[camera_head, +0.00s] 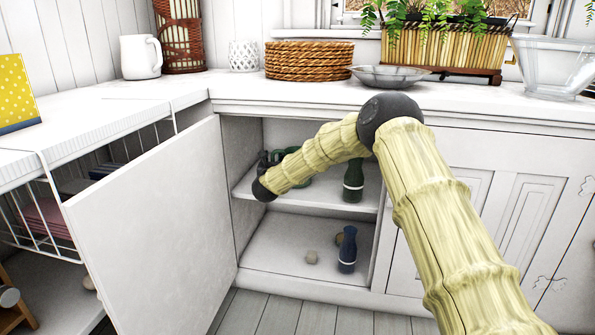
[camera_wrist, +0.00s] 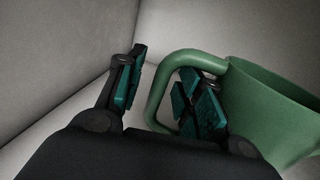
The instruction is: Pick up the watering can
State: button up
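The green watering can (camera_wrist: 270,108) fills the right of the wrist view, its looped handle (camera_wrist: 158,88) facing my gripper. In the head view, a small green part of it (camera_head: 304,181) shows behind my arm on the upper shelf of the open cabinet. My gripper (camera_wrist: 163,72) is open. Its right finger appears within the handle loop and its left finger is outside, with a gap between the left finger and the handle. In the head view my gripper (camera_head: 266,163) is small and partly hidden by my arm. The can's spout is not visible.
A dark green bottle (camera_head: 353,182) stands right of the can on the same shelf (camera_head: 327,196). Below are a blue bottle (camera_head: 347,252) and a small beige object (camera_head: 312,257). The open cabinet door (camera_head: 160,230) is at left; cabinet walls are close to my gripper.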

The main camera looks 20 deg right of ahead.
grip_shut()
jog(key=shift+r, duration=0.25)
